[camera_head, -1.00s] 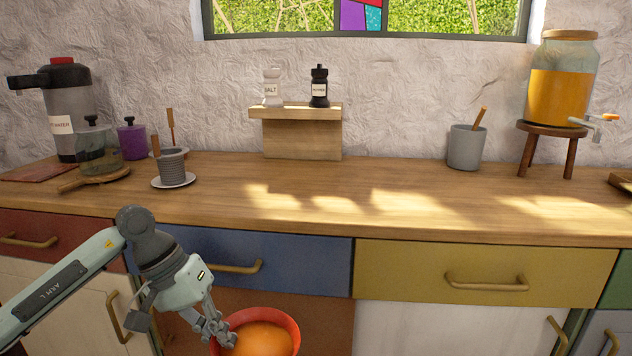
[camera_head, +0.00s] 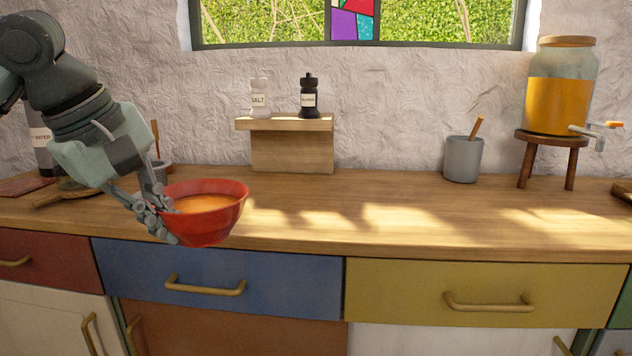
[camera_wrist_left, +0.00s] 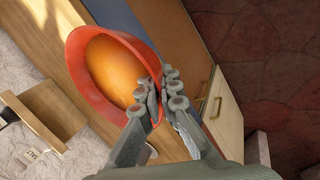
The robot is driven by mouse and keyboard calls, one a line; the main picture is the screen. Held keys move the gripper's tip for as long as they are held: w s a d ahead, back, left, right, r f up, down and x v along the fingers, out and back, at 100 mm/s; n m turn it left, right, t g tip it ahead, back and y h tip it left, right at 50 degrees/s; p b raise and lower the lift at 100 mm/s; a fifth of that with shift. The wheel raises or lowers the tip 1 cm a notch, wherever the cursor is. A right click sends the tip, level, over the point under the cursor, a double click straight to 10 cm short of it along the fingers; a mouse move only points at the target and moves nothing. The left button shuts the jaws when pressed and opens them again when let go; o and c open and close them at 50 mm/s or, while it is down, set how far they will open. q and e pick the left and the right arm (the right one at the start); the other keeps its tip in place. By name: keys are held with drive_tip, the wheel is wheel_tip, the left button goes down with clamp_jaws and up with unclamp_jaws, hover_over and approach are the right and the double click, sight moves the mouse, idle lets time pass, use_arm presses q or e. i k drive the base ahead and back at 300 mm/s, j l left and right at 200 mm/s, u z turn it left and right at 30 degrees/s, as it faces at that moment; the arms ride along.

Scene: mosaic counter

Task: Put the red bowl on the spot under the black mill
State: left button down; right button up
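The red bowl (camera_head: 207,222), filled with something orange, is in my left gripper (camera_head: 160,218), whose fingers are shut on its left rim. The bowl looks upright and shows in front of the counter's front edge; its exact height above the counter is hard to tell. In the left wrist view the fingers (camera_wrist_left: 163,92) pinch the rim of the bowl (camera_wrist_left: 88,88). The black mill (camera_head: 308,97) stands on a small wooden shelf (camera_head: 290,124) at the back. The counter in front of and below the shelf is bare. My right gripper is not in view.
A white salt mill (camera_head: 259,99) stands beside the black mill. A grey cup (camera_head: 463,160) with a wooden stick and an orange-filled dispenser (camera_head: 557,105) on a stool stand to the right. The middle of the counter (camera_head: 370,205) is clear. My left arm hides items at the left.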

sight(309, 183)
drive_tip(key=i+l, duration=0.25)
drive_tip(key=i, duration=0.15)
drive_tip(key=i+l, duration=0.3)
drive_tip(key=i, duration=0.05)
